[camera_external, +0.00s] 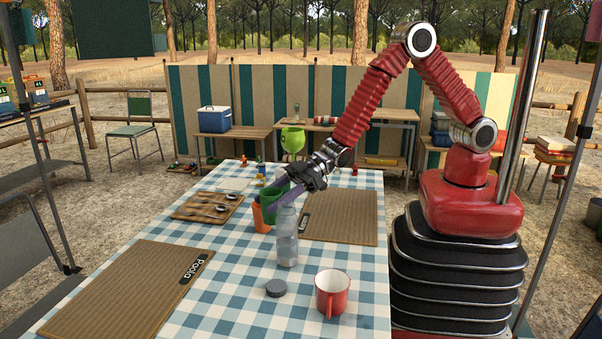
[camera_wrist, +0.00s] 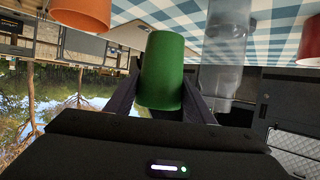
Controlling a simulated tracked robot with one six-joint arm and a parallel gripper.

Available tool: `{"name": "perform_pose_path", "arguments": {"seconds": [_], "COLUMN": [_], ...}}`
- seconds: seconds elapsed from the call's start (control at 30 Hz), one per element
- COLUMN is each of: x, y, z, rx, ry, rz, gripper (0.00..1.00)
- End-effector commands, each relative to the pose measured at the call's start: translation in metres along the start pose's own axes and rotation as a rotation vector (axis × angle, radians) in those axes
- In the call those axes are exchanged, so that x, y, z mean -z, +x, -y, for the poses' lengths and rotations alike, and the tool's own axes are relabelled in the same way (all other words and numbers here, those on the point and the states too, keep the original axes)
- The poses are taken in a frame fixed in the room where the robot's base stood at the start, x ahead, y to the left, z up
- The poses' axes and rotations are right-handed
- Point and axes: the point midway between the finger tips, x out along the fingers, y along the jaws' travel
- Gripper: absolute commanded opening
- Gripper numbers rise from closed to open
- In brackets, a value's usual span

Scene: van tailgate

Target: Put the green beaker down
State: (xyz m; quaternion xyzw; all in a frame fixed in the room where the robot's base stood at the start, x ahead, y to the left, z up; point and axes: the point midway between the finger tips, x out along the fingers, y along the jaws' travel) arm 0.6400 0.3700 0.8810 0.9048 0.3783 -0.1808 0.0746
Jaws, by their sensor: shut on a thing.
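The green beaker (camera_external: 268,199) is held between the fingers of my gripper (camera_external: 279,194), above the checked table. In the wrist view the beaker (camera_wrist: 162,65) sits between both fingers of my gripper (camera_wrist: 162,103). The beaker's base is hidden in the external view.
A clear bottle (camera_external: 287,240) stands close in front of my gripper. A grey lid (camera_external: 275,288) and a red mug (camera_external: 332,292) are nearer the front. Brown mats (camera_external: 125,290) and a wooden board with spoons (camera_external: 196,207) lie around. Bare cloth (camera_external: 225,262) shows at mid-table.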

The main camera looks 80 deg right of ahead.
Motion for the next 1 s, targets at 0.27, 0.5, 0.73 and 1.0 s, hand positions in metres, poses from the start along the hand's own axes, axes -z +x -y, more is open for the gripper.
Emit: {"name": "perform_pose_path", "arguments": {"seconds": [0.27,0.5,0.73,1.0], "x": [-0.038,-0.043,-0.045,-0.071], "y": [0.015,0.018,0.019,0.029], "z": [0.0,0.0,0.0,0.0], "rx": [-0.001,-0.001,0.0,0.0], "ry": [0.001,0.0,0.001,0.001], "rz": [0.001,-0.001,0.0,0.002], "gripper": [0.27,0.27,0.27,0.27]}}
